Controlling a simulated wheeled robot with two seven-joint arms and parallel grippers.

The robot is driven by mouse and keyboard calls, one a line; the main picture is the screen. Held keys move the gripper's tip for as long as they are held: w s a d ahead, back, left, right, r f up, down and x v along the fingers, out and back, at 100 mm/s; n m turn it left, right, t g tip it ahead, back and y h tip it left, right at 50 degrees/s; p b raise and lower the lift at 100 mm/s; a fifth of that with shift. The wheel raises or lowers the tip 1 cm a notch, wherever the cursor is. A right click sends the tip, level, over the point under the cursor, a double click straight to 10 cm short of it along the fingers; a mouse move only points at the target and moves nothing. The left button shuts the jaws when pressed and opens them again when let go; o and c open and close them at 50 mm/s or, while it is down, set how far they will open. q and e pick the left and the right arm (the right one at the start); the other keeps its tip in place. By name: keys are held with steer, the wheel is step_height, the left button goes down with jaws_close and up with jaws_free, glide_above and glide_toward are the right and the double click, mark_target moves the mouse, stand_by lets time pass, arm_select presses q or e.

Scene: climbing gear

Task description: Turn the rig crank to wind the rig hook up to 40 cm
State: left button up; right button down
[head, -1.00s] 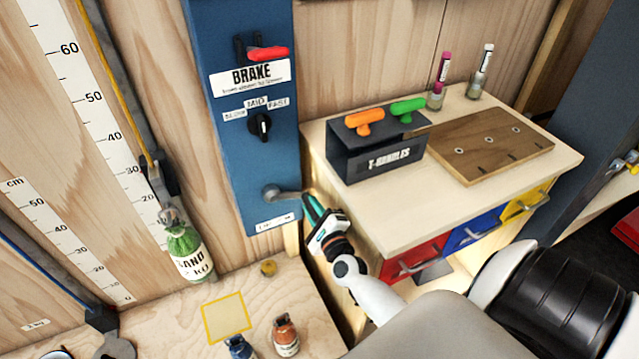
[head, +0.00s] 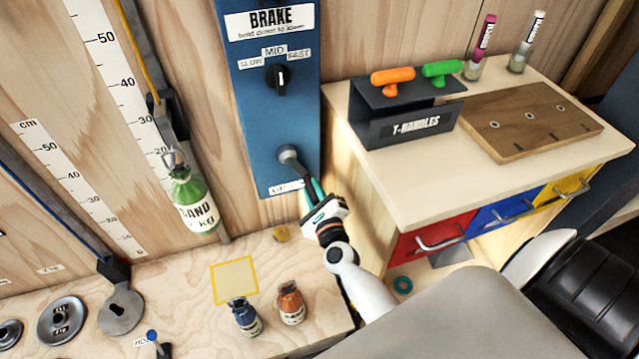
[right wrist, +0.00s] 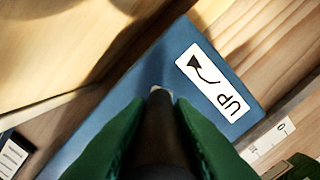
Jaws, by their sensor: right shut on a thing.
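The rig crank (head: 289,158) is a grey hub and arm low on the blue panel, its arm pointing down and right. My right gripper (head: 313,190) is shut on the crank's handle. In the right wrist view its green fingers stand on both sides of the dark handle (right wrist: 160,130). An arrow label reading UP (right wrist: 210,82) shows on the panel beside it. The rig hook (head: 172,160) hangs left of the panel, near the 20 mark of the cm scale (head: 122,82), with a green-topped sand bag (head: 193,205) on it. My left gripper is out of view.
A BRAKE label (head: 268,20) and a speed knob (head: 279,76) pointing near MID are above the crank. A cabinet (head: 385,185) with T-handles stands close to the right. Small bags (head: 290,303) and a yellow square (head: 234,280) are on the bench below.

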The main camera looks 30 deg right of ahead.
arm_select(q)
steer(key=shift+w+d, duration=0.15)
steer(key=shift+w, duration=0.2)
arm_select(e)
steer(key=shift+w+a, duration=0.1)
steer(key=shift+a, duration=0.2)
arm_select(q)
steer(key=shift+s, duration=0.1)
arm_select(e)
steer(key=c, duration=1.3)
jaws_free()
steer(key=shift+w+a, duration=0.1)
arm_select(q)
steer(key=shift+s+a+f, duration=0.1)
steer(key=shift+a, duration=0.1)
arm_select(e)
steer(key=shift+o, duration=0.2)
